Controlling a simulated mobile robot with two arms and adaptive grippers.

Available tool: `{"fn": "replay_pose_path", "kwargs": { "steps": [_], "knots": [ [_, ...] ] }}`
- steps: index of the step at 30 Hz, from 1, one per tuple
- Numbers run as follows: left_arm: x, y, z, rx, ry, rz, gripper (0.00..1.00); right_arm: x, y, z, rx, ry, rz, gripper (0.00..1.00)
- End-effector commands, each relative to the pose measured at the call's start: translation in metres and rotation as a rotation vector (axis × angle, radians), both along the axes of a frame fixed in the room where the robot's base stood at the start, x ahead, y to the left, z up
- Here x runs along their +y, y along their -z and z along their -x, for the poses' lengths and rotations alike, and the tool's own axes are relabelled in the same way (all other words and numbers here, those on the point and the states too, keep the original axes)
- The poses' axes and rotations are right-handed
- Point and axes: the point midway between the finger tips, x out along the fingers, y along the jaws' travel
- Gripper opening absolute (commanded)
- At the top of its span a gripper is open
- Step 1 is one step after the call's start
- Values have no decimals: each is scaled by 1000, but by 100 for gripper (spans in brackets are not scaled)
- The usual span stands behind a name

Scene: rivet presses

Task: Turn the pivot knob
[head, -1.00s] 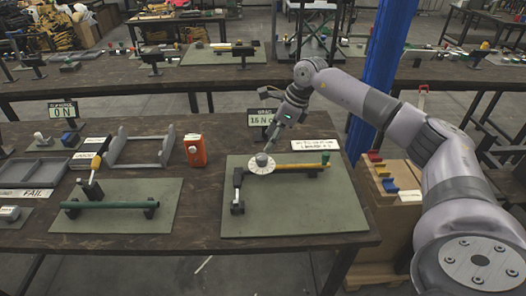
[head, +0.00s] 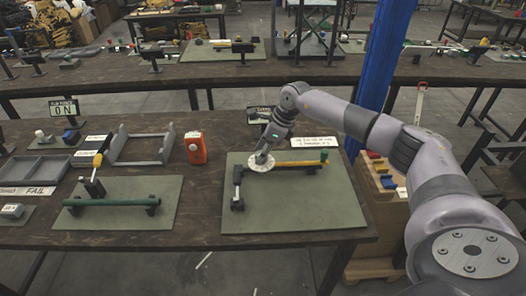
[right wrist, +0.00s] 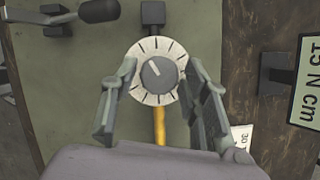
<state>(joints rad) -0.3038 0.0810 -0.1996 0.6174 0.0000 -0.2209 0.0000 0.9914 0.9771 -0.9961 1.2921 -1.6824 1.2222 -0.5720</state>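The pivot knob is a grey round knob (right wrist: 159,74) with a white pointer line, at the centre of a white dial with black tick marks (right wrist: 147,97). My right gripper (head: 263,155) comes down over the dial. In the right wrist view its two fingers (right wrist: 161,68) stand apart on either side of the knob, over the dial's edges, with a gap to the grey knob. My left gripper is not in view.
The bar rests on a green mat (head: 290,212) on the dark table. Left are an orange device (head: 195,148), a second mat (head: 110,222) with a green rod, and grey trays (head: 30,170).

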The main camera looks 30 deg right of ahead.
Motion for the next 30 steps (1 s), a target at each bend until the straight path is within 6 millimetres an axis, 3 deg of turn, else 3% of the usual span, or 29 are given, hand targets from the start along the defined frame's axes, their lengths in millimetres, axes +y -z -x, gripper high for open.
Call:
{"fn": "replay_pose_path", "kwargs": {
  "steps": [15,30],
  "knots": [
    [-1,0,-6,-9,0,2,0,0,-1,0,0,0,0,5],
    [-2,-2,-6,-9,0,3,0,1,-1,0,-2,138,0,5]
  ]
}}
